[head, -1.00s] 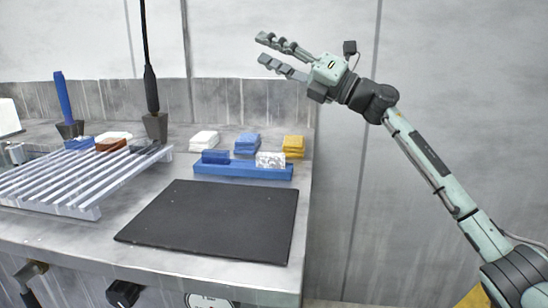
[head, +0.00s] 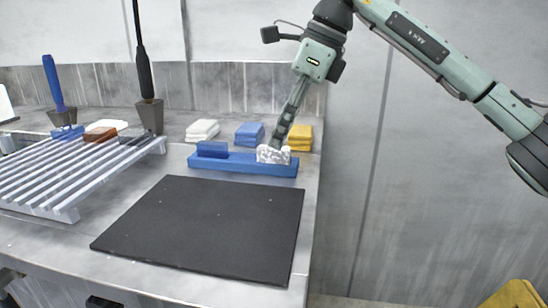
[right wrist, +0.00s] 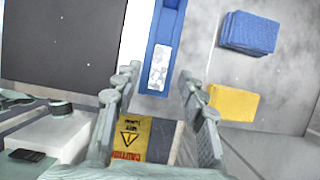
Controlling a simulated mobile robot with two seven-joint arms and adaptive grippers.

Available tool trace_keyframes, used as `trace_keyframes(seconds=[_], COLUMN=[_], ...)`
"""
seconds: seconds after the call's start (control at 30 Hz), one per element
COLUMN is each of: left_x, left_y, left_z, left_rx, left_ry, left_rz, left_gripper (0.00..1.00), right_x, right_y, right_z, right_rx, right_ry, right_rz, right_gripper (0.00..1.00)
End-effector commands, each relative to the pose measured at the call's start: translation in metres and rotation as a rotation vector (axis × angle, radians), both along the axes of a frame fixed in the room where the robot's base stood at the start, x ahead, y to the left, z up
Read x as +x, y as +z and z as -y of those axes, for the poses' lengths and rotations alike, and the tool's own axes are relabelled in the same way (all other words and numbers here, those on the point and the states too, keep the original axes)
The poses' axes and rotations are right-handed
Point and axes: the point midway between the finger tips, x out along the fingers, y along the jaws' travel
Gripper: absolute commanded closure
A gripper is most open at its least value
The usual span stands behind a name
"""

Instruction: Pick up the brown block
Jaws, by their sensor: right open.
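The brown block (head: 101,135) lies at the back of the slatted rack, at the left of the head view, beside a white block (head: 106,125). It is not in the right wrist view. My right gripper (head: 276,143) is far to the right of it, pointing down at the speckled white block (head: 273,155) on the blue holder (head: 232,163). In the right wrist view its fingers (right wrist: 157,78) are spread, with the speckled block (right wrist: 159,68) seen between them. I cannot tell whether they touch it. My left gripper is out of view.
The slatted rack (head: 75,180) stands left of the black mat (head: 205,226). A blue block (head: 212,149) is on the holder. White (head: 202,130), blue (head: 249,135) and yellow (head: 300,138) cloth stacks lie behind. Two upright handled tools stand near the rack. The mat is clear.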

Motion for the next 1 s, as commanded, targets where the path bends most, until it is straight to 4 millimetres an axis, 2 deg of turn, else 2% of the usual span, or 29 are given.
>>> trace_keyframes(seconds=[0.1,0.2,0.43,0.77,1.0], left_x=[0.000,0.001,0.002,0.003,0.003], left_y=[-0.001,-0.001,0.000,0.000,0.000], left_z=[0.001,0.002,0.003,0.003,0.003], left_rx=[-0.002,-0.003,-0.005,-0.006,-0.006], left_ry=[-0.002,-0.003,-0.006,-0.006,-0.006], left_rz=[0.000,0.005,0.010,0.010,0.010], left_gripper=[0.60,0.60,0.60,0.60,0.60], right_x=[0.000,0.001,0.002,0.002,0.002], right_y=[-0.019,-0.030,-0.033,-0.032,-0.032], right_z=[-0.009,-0.014,-0.015,-0.015,-0.015], right_rx=[0.000,0.001,0.002,0.002,0.003], right_ry=[0.000,-0.001,-0.001,-0.001,-0.001], right_rz=[-0.005,-0.003,-0.001,-0.001,-0.001], right_gripper=[0.59,0.59,0.59,0.98,1.00])
